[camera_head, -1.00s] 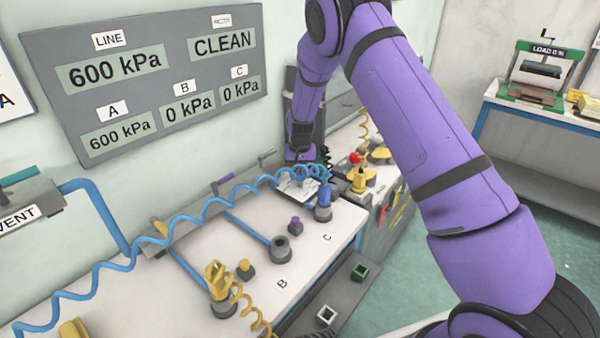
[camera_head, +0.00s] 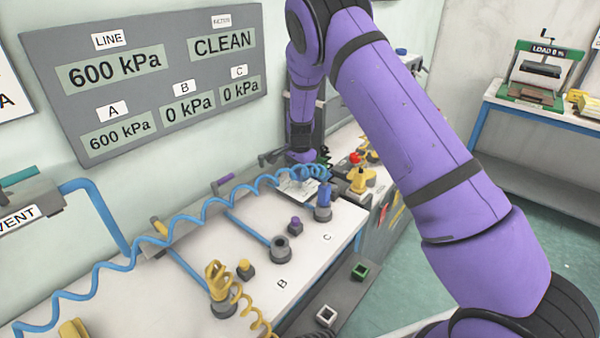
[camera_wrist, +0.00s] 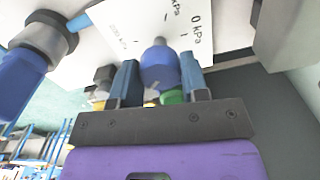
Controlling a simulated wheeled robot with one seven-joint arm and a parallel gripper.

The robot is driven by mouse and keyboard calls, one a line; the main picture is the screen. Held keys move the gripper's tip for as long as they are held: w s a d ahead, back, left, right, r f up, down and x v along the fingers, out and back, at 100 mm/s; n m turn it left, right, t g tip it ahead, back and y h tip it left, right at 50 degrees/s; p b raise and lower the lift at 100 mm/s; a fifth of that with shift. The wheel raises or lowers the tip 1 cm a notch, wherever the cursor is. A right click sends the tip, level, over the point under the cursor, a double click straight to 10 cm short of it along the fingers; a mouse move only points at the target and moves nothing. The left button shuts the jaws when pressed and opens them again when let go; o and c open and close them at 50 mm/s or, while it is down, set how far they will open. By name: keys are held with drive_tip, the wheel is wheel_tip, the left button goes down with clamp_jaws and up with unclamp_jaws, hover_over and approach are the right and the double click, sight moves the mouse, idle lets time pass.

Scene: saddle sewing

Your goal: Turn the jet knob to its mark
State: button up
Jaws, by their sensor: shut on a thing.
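A round blue knob (camera_wrist: 160,68) with a grey pointer shows in the wrist view, in front of a white dial card (camera_wrist: 115,40) with short black marks and kPa labels, one reading "0 kPa". I take it for the jet knob. My gripper (camera_wrist: 160,80) has a finger on each side of the knob and is shut on it. In the head view my arm reaches down at the far end of the white bench, near the white card (camera_head: 297,190). My fingers and the knob cannot be made out there.
A blue fitting (camera_head: 323,197) with a coiled blue hose (camera_head: 150,240) stands near label C. Yellow fittings (camera_head: 220,280) stand nearer. The wall panel (camera_head: 150,75) reads LINE 600, A 600, B 0, C 0 kPa and CLEAN. A press (camera_head: 538,72) stands on the right table.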

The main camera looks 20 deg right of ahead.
drive_tip(key=shift+m, duration=0.6)
drive_tip(key=o, duration=0.9)
drive_tip(key=shift+o, duration=0.2)
wheel_tip(320, 180, up, 11)
drive_tip(key=shift+f, duration=0.1)
